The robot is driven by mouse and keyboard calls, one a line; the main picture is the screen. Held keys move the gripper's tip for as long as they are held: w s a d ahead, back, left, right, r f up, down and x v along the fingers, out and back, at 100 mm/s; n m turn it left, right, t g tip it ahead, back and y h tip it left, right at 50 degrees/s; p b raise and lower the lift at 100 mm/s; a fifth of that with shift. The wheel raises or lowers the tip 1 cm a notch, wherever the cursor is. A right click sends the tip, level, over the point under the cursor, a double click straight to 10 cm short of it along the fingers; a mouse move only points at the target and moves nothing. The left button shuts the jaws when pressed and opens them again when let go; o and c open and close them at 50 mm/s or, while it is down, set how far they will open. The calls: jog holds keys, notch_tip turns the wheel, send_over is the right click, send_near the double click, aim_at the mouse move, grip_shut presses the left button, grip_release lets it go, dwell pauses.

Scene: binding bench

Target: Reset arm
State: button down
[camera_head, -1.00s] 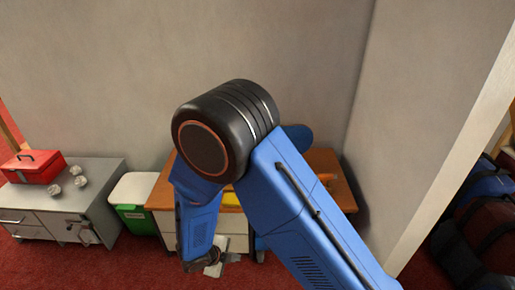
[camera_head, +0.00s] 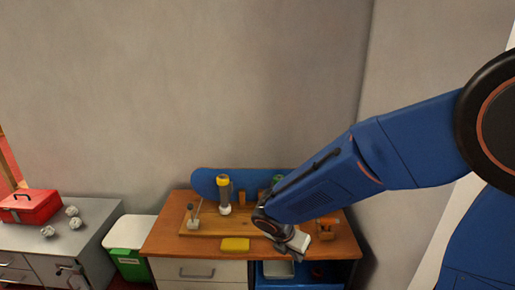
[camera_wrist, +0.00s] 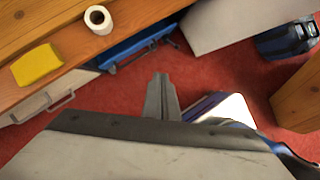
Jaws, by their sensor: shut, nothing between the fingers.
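My gripper (camera_head: 300,243) is at the end of my blue arm, which reaches in from the right in the head view. It hangs at the front right edge of the wooden bench (camera_head: 165,238). In the wrist view my gripper (camera_wrist: 162,90) shows its fingers together, with nothing between them and red floor beyond. A yellow block (camera_head: 235,244) lies at the bench's front edge, left of my gripper; it also shows in the wrist view (camera_wrist: 37,65). My arm hides part of the bench's right side.
A green-and-white bin (camera_head: 131,250) and a grey cabinet (camera_head: 75,238) with a red toolbox (camera_head: 30,206) stand left. A wall rises behind.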

jog(key=s+d+r+m+y, duration=0.2)
jog(key=s+d+r+m, duration=0.6)
jog(key=d+r+m, duration=0.55)
jog(key=s+d+r+m+t+y, duration=0.1)
jog(key=s+m, duration=0.4)
jog(key=m, duration=0.2)
jog(key=s+d+r+m+t+y, duration=0.1)
jog(key=s+d+m, duration=0.1)
jog(key=s+m, duration=0.4)
jog(key=shift+s+d+r+m, duration=0.15)
jog(key=shift+s+r+m, duration=0.1)
jog(key=shift+m, duration=0.7)
